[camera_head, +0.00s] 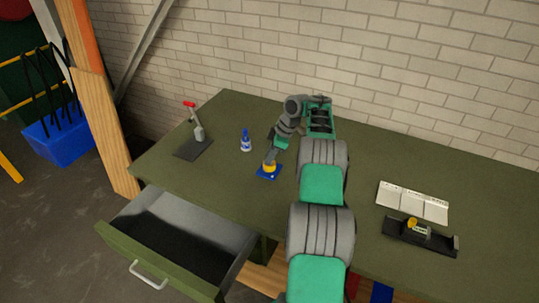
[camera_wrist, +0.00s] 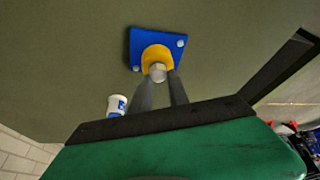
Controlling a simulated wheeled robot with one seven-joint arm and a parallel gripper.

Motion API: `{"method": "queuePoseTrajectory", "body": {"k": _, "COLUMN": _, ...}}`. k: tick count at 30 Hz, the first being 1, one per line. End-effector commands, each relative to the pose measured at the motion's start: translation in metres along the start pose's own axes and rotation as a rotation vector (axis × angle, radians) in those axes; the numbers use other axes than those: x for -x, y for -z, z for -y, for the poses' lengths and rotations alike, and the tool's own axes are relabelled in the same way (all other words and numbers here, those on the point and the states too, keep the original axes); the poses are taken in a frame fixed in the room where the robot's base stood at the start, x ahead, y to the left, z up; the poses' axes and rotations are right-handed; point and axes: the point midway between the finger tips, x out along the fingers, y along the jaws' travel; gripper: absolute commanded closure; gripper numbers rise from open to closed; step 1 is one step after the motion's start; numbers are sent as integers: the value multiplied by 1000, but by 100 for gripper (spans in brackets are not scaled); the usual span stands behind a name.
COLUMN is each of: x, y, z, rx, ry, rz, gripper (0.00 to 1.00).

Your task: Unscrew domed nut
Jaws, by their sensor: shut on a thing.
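The domed nut (camera_wrist: 157,72) is a small grey piece at the front of a yellow round mount on a blue square plate (camera_wrist: 136,36). In the wrist view my gripper (camera_wrist: 160,80) has its two dark fingers closed on the nut, one on each side. In the head view the yellow mount (camera_head: 269,167) and the blue plate (camera_head: 265,174) lie on the green table near its front edge. My gripper (camera_head: 270,160) reaches down onto the mount from above, and its fingers hide the nut there.
A blue-and-white bottle (camera_head: 246,142) stands left of the mount. A red-handled lever device (camera_head: 197,130) is farther left. An open drawer (camera_head: 165,235) juts out at front left. An open booklet (camera_head: 413,202) and a black tray-like fixture (camera_head: 421,237) lie on the right.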

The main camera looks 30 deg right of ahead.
Motion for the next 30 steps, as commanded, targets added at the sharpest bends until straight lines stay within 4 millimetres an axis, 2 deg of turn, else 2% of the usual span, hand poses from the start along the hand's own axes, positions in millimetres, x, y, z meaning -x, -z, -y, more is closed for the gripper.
{"method": "queuePoseTrajectory", "body": {"k": 3, "x": 0, "y": 0, "z": 0, "rx": -1, "ry": -1, "rz": 0, "gripper": 100}}
{"method": "queuePoseTrajectory", "body": {"k": 4, "x": 0, "y": 0, "z": 0, "rx": -1, "ry": -1, "rz": 0, "gripper": 77}}
{"method": "queuePoseTrajectory", "body": {"k": 8, "x": 0, "y": 0, "z": 0, "rx": -2, "ry": -1, "rz": 0, "gripper": 67}}
{"method": "queuePoseTrajectory", "body": {"k": 17, "x": -5, "y": -2, "z": 0, "rx": -21, "ry": -9, "rz": 0, "gripper": 66}}
{"method": "queuePoseTrajectory", "body": {"k": 21, "x": -11, "y": -4, "z": 0, "rx": -107, "ry": -48, "rz": -1, "gripper": 66}}
{"method": "queuePoseTrajectory", "body": {"k": 30, "x": -8, "y": -2, "z": 0, "rx": -387, "ry": -162, "rz": 0, "gripper": 66}}
